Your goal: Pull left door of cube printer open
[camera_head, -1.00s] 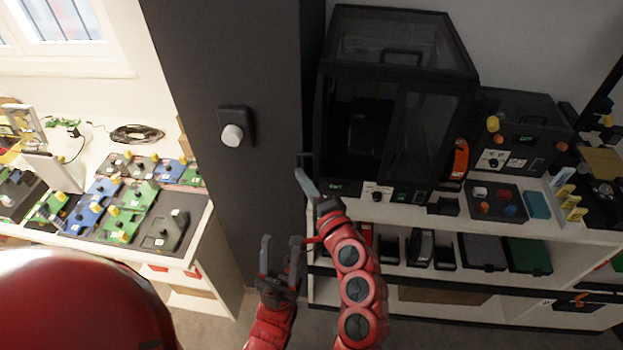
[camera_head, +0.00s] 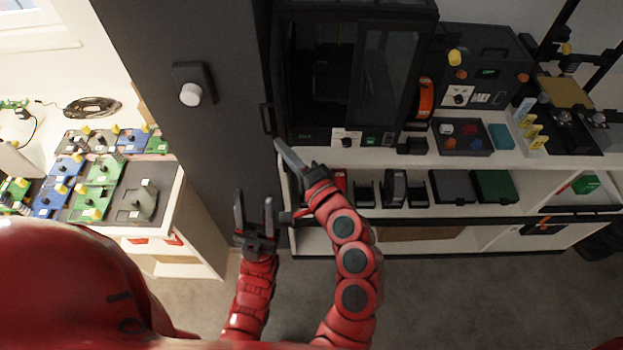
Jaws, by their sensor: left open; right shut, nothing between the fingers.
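My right gripper (camera_head: 281,147) is shut and empty, just below the printer's lower left corner. My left gripper (camera_head: 254,199) is open and empty, lower and left, with its fingers pointing up.
A dark cabinet (camera_head: 215,130) with a pale knob (camera_head: 191,95) stands left of the printer. A white bench (camera_head: 205,215) with several boards is further left. A black control box (camera_head: 485,65) and a button tray (camera_head: 463,136) sit to the right. The floor in front is clear.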

